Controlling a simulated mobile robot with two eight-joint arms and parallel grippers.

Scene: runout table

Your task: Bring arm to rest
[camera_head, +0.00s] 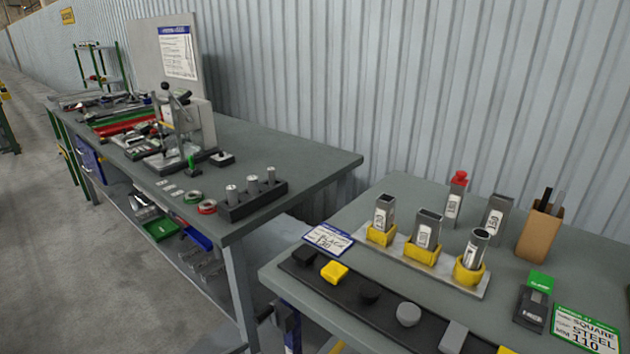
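Neither of my grippers nor any part of my arms that I can make out is in the head view. The near table (350,224) fills the lower right. On it a pale fixture plate (400,257) carries three yellow holders with metal tubes standing upright in them: a left tube (384,208), a middle tube (428,228) and a right round tube (479,243). A dark strip (385,312) in front bears several caps, among them a yellow cap (335,272) and a grey round cap (408,314).
Behind the plate stand a red-topped tube (455,200), another tube (495,218) and a brown box (539,234). A dark device (531,309) and a green-edged card (587,330) lie at right. A longer workbench (290,160) with a press (183,125) stands at left; its right end is clear.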

